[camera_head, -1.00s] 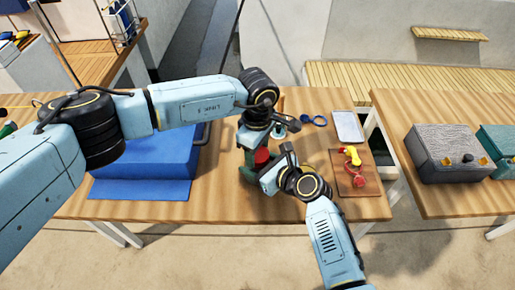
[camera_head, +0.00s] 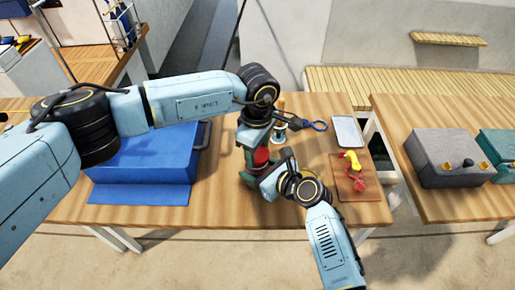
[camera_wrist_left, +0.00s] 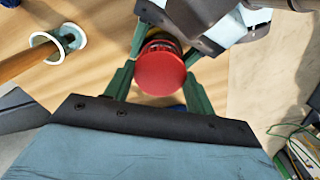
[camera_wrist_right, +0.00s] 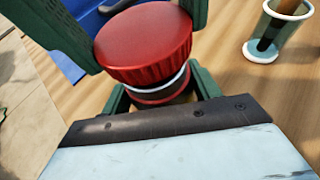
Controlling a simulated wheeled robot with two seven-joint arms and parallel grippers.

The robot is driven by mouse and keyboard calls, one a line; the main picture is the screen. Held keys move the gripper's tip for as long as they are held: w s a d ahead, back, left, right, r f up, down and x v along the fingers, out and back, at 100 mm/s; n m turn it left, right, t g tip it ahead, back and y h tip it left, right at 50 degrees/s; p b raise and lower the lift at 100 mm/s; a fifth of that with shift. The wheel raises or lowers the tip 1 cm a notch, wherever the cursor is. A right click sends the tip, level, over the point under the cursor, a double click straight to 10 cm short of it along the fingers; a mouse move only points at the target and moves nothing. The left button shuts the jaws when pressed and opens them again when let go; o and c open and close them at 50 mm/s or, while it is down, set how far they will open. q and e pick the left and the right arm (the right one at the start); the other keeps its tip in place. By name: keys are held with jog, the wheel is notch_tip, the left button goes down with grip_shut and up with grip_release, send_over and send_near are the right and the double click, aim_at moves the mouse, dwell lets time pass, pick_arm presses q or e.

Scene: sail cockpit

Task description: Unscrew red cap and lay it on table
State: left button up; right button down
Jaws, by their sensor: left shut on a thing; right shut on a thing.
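The red cap (camera_wrist_right: 143,42) sits at the top of a container (camera_wrist_right: 165,92), with a pale ring showing below the cap; I cannot tell if the threads are free. My left gripper (camera_head: 258,148) reaches down from above, its green fingers on either side of the cap, shut on it. The cap's round top also shows in the left wrist view (camera_wrist_left: 161,68). My right gripper (camera_head: 259,178) comes in from the near side, lower down, its fingers shut around the container. The container's lower part is mostly hidden. The table (camera_head: 225,210) is bare in front.
A blue case (camera_head: 145,160) stands to the left. A white-rimmed holder with a rod (camera_wrist_right: 270,28) stands close behind the container. A blue loop (camera_head: 318,126), a pale tray (camera_head: 348,131) and a brown board (camera_head: 350,187) with yellow and red items lie to the right.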

aim_at(257, 153)
pick_arm(q)
jog(key=shift+r, duration=2)
pick_arm(e)
jog(key=shift+c, duration=1.4)
grip_release()
